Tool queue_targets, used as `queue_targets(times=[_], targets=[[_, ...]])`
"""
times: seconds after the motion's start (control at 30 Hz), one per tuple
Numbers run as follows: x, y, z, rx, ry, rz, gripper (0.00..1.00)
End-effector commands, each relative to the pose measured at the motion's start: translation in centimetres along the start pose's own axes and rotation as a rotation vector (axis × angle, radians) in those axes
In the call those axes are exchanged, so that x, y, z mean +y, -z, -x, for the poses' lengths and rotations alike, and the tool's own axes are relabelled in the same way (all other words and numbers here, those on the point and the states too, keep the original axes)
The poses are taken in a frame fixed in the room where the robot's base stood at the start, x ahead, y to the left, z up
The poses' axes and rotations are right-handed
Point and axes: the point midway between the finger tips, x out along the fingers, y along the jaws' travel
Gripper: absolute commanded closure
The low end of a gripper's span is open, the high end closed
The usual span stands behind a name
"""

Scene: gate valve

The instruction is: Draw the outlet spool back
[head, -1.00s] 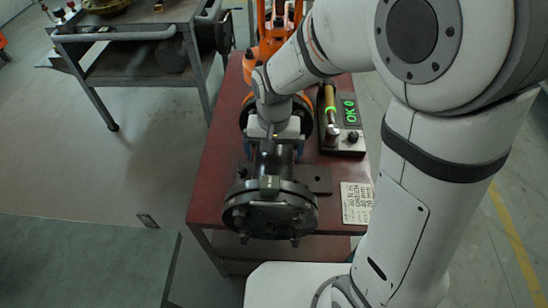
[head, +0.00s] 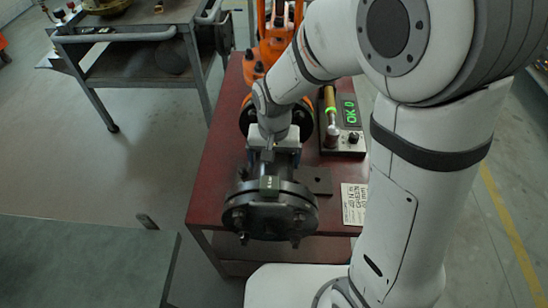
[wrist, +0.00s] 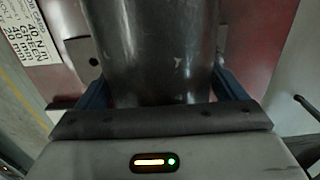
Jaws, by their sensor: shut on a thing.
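The outlet spool (head: 268,210) is a dark grey pipe with a round bolted flange at its near end, lying over the red bench in the head view. My gripper (head: 273,152) is on the spool's pipe behind that flange, coming from above. In the wrist view the pipe (wrist: 150,45) runs between my two blue fingers, with one on each side, and my gripper (wrist: 160,92) is shut on it. The orange valve (head: 262,65) stands behind, partly covered by my arm. The joint between spool and valve is hidden by my wrist.
On the red bench (head: 215,170), a tool in a stand with a green "OK 0" display (head: 349,112) is close to the right of my gripper. A written card (head: 354,203) lies nearer. A grey cart (head: 135,60) stands back left and a grey-green tabletop (head: 80,260) front left.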

Motion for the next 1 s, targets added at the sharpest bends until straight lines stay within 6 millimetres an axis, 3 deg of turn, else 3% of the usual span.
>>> queue_targets(times=[0.13, 0.57, 0.6, 0.7, 1.0], targets=[[0.0, 0.0, 0.0, 0.000, 0.000, 0.000, 0.50], [0.0, -1.0, 0.0, -0.005, -0.002, 0.001, 0.50], [0.0, -1.0, 0.0, -0.005, -0.002, 0.001, 0.08], [0.0, -1.0, 0.0, -0.004, -0.001, 0.001, 0.00], [0.0, -0.8, 0.5, 0.000, 0.000, 0.000, 0.00]])
